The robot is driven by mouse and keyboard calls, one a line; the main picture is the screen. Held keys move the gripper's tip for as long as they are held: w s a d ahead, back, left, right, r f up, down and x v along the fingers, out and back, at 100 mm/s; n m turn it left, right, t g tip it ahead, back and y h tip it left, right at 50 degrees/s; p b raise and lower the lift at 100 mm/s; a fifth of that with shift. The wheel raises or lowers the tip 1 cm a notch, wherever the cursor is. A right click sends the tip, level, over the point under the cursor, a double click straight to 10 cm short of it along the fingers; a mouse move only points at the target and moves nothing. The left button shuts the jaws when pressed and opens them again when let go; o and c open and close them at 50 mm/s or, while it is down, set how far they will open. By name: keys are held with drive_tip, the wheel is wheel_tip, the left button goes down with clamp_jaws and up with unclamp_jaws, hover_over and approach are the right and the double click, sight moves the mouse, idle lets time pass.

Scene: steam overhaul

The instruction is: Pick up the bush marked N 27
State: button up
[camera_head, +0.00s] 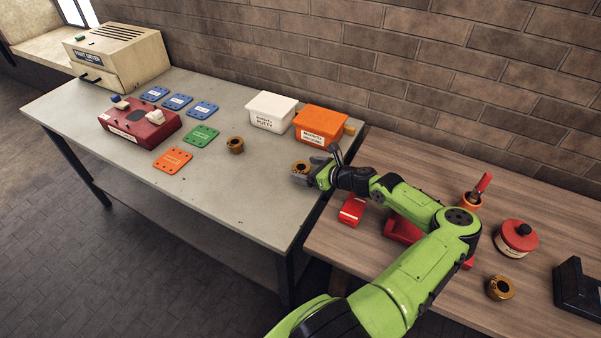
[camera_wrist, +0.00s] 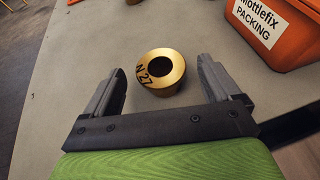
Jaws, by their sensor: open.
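The bush marked N 27 (camera_wrist: 161,72) is a brass ring with a dark bore and black lettering on its flange. It stands on the grey table, and in the head view the bush (camera_head: 301,166) shows near the table's right end, partly hidden by my gripper. My gripper (camera_wrist: 158,82) is open, with one finger on each side of the bush. Gaps show between the fingers and the bush in the wrist view. In the head view my gripper (camera_head: 303,179) is low over the grey table.
The orange packing box (camera_head: 320,126) and white putty box (camera_head: 271,111) stand behind. Another brass bush (camera_head: 235,145) stands to the left, near coloured plates and a red box (camera_head: 140,122). A third bush (camera_head: 500,288) is on the wooden table (camera_head: 560,235). A brick wall rises behind.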

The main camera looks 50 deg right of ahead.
sight(298, 167)
drive_tip(key=x, duration=0.2)
drive_tip(key=b+x, duration=0.1)
drive_tip(key=x, duration=0.1)
drive_tip(key=shift+w+f, duration=0.2)
drive_tip(key=shift+f, duration=0.15)
drive_tip(key=shift+w, duration=0.35)
drive_tip(key=c, duration=1.4)
